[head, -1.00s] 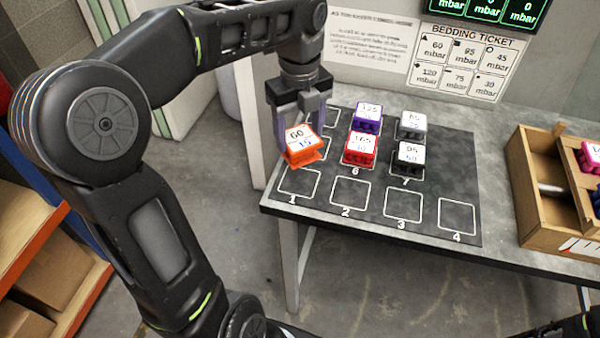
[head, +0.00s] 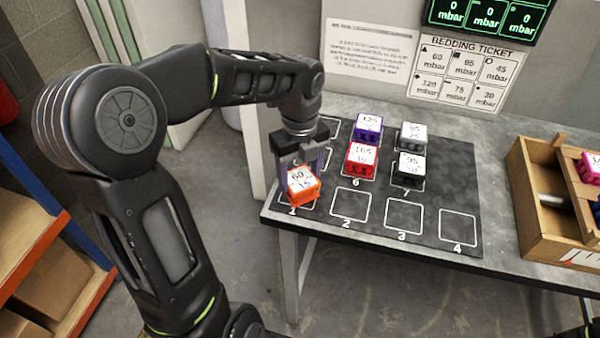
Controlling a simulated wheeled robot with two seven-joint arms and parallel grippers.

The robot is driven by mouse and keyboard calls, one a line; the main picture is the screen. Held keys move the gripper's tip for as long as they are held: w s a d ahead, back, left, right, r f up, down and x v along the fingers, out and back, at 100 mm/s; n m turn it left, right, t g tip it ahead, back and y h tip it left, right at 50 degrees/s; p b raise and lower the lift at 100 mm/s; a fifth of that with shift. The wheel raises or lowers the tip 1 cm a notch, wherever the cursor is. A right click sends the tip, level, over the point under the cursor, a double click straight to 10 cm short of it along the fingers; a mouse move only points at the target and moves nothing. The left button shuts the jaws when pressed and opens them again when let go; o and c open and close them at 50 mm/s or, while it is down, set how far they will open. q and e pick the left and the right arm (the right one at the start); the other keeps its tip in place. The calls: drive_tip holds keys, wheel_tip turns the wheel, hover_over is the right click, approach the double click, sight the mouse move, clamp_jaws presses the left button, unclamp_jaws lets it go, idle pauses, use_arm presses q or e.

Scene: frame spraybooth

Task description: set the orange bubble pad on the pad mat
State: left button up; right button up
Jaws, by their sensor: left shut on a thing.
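The orange bubble pad (head: 303,187) has a white top marked 60 and 15. My left gripper (head: 301,172) is shut on it, pointing down, with the pad at the front left of the pad mat. The pad is over the square marked 1 and hides most of it; I cannot tell whether it touches the mat. The pad mat (head: 330,228) is dark with white numbered squares and lies on the grey table. My right gripper is not in view.
A purple pad (head: 368,127), a red pad (head: 361,160), a grey pad (head: 412,136) and a black pad (head: 409,168) stand on the mat behind. Squares 2, 3 and 4 are bare. A wooden box (head: 545,215) with pads stands at the right.

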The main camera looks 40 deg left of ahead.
sight(300, 178)
use_arm(q)
drive_tip(key=shift+f, duration=0.2)
drive_tip(key=o, duration=1.4)
drive_tip(key=shift+r, duration=0.1)
wheel_tip(300, 178, up, 12)
drive_tip(key=shift+r+p, duration=0.1)
drive_tip(key=shift+p, duration=0.4)
